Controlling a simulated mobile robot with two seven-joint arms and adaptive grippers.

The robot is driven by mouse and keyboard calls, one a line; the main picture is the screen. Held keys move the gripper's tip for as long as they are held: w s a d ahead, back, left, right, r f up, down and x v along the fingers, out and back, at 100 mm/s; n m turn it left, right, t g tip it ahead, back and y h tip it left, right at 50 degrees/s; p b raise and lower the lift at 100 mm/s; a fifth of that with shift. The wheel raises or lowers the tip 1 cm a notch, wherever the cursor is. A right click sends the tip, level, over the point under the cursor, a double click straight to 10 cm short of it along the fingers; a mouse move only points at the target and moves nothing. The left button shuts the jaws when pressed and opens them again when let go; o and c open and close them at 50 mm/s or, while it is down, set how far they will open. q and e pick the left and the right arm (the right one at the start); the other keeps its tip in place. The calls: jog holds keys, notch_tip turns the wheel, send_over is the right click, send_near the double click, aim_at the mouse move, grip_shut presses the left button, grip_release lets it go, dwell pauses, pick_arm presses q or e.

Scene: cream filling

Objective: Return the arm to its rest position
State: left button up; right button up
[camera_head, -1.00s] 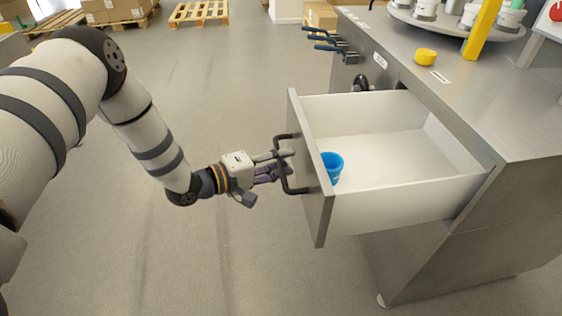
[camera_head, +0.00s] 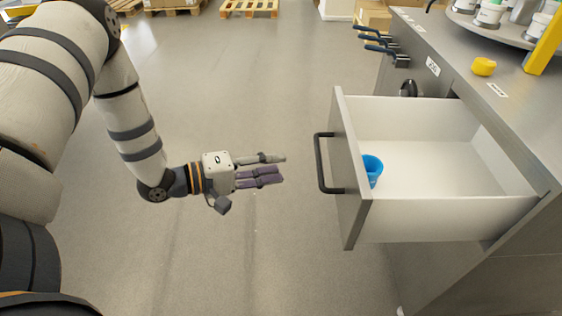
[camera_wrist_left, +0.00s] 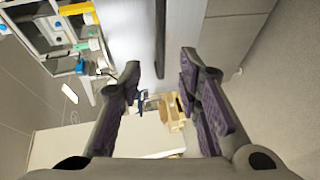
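My left gripper (camera_head: 270,170) is in the middle of the head view, left of the open drawer. Its fingers are apart with nothing between them, and it is clear of the black drawer handle (camera_head: 321,163). In the left wrist view both purple-padded fingers (camera_wrist_left: 160,85) are spread. My left arm comes in from the left side of the head view. The drawer (camera_head: 350,185) is pulled out of the metal cabinet, with a white inside. A blue cup (camera_head: 373,168) stands in it near the front panel. My right gripper is not in view.
The metal counter (camera_head: 470,60) carries a yellow cap (camera_head: 483,66) and a round stand with several white jars (camera_head: 490,13). Blue-handled tools (camera_head: 383,45) stick out from the cabinet side. Wooden pallets (camera_head: 249,8) lie far back. The floor around my gripper is clear.

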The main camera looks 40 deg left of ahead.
pick_arm(q)
jog(key=s+d+f+m+g+y+p, duration=0.35)
jog(key=s+d+f+g, duration=0.4)
jog(key=s+f, duration=0.4)
jog(key=s+m+g+y+p, duration=0.1)
jog(key=s+m+g+y, duration=0.3)
jog(key=s, duration=2.1)
jog(key=m+g, duration=0.3)
jog(key=g, duration=0.1)
jog(key=shift+g+y+p, duration=0.3)
jog(key=shift+g+y, duration=0.05)
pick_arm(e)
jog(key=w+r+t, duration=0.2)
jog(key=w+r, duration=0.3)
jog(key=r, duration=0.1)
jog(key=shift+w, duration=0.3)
